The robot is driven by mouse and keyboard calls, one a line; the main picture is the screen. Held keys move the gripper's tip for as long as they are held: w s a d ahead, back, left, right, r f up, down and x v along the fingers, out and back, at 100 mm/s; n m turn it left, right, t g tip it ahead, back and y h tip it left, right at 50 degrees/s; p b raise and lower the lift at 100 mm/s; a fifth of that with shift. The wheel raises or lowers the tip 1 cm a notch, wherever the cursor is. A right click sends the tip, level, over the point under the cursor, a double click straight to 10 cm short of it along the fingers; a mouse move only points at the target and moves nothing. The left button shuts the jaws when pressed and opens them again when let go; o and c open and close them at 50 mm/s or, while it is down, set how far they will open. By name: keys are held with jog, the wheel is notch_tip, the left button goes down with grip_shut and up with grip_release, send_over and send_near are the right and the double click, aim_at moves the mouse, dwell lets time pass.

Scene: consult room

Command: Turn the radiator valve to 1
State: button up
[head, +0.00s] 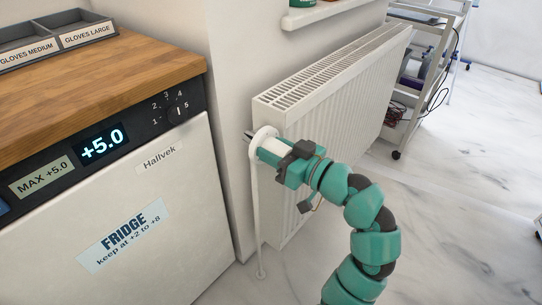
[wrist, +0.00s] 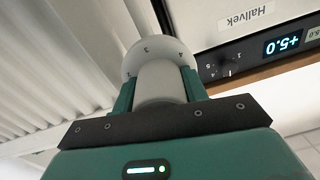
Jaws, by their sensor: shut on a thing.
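In the wrist view the valve's round collar (wrist: 146,46) carries small numerals; a 3 and a 4 seem legible. The valve's setting mark cannot be made out. My gripper (head: 270,148) is shut on the valve's white knob (wrist: 160,84). In the wrist view its teal fingers (wrist: 160,92) press on both sides of the knob. The gripper and wrist hide much of the knob in the head view.
A white fridge (head: 130,200) under a wooden top stands close on the left, with its own 1-to-5 dial (head: 172,112) and a +5.0 display (head: 101,143). A wheeled trolley (head: 410,80) stands beyond the radiator.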

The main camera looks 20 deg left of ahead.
jog(key=shift+n+b, duration=0.4)
jog(key=shift+n, duration=0.1)
jog(key=o, duration=1)
jog(key=p+v, duration=0.4)
jog(key=v, duration=1.3)
jog(key=shift+d, duration=0.15)
jog(key=shift+r, duration=0.1)
